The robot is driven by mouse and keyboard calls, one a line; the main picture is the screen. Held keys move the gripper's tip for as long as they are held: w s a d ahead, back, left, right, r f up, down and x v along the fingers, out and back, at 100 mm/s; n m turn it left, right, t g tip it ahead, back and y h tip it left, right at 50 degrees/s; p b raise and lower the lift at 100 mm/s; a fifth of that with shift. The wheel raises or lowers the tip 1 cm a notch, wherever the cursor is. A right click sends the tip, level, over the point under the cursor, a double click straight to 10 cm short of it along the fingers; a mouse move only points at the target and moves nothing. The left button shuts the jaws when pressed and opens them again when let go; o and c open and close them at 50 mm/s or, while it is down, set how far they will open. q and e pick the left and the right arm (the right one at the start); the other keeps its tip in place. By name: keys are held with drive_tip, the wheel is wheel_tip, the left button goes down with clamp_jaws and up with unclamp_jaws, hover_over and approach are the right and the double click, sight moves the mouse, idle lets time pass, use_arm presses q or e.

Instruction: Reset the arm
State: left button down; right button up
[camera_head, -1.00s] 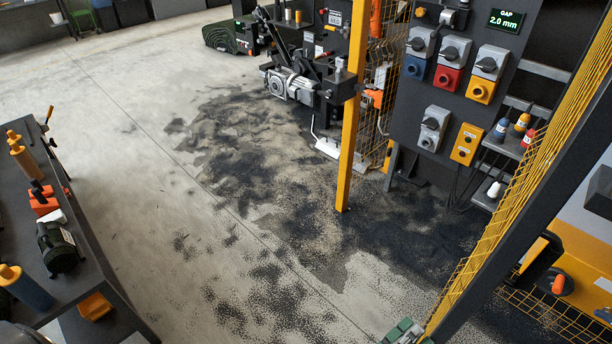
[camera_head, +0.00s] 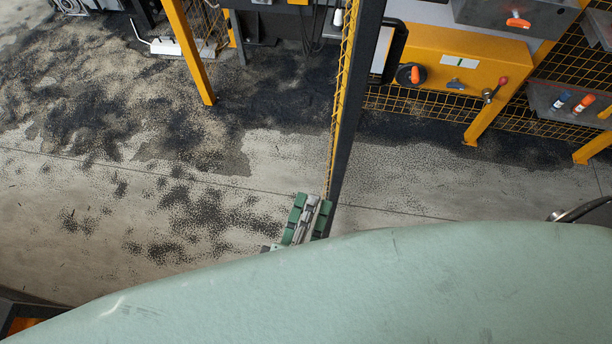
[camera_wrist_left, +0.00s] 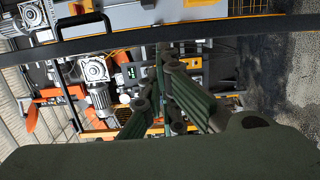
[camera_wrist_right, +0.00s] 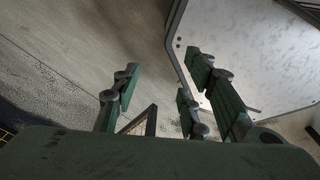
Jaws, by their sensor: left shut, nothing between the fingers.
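My left gripper (camera_head: 303,218) shows green fingers in the middle of the head view, beside the foot of a dark post. It is shut with nothing in it. In the left wrist view its fingers (camera_wrist_left: 166,85) are close together in front of machinery. My right gripper is not seen in the head view. In the right wrist view its green fingers (camera_wrist_right: 162,95) stand wide apart, with nothing between them. A large pale green curved surface very close to the head camera hides the lower part of that view.
The dark post with yellow mesh (camera_head: 352,95) rises close behind the left gripper. A yellow machine panel (camera_head: 455,62) with an orange knob stands right of it. A yellow post (camera_head: 188,50) stands at upper left. Concrete floor with black crumbs (camera_head: 130,160) is otherwise open at left.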

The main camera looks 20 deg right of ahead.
use_arm(q)
drive_tip(key=s+a+f+m+g+y, duration=0.2)
drive_tip(key=a+f+m, duration=0.15)
drive_tip(key=f, duration=0.65)
drive_tip(key=s+a+f+m+g+y, duration=0.15)
drive_tip(key=a+f, duration=0.35)
drive_tip(key=f, duration=0.6)
drive_tip(key=s+a+f+m+g+y, duration=0.1)
drive_tip(key=a+f+m+g+y, duration=0.2)
drive_tip(key=f, duration=0.7)
drive_tip(key=s+a+f+m+g+y, duration=0.3)
drive_tip(key=s+a+f+m+g, duration=0.2)
drive_tip(key=s+a+f, duration=1.1)
drive_tip(key=s+a+g, duration=0.2)
drive_tip(key=a, duration=0.2)
drive_tip(key=shift+s+a+f+m, duration=0.15)
drive_tip(key=shift+s+f+m, duration=0.15)
drive_tip(key=shift+f, duration=0.1)
use_arm(e)
drive_tip(key=shift+a, duration=0.55)
use_arm(q)
drive_tip(key=shift+g+y, duration=0.25)
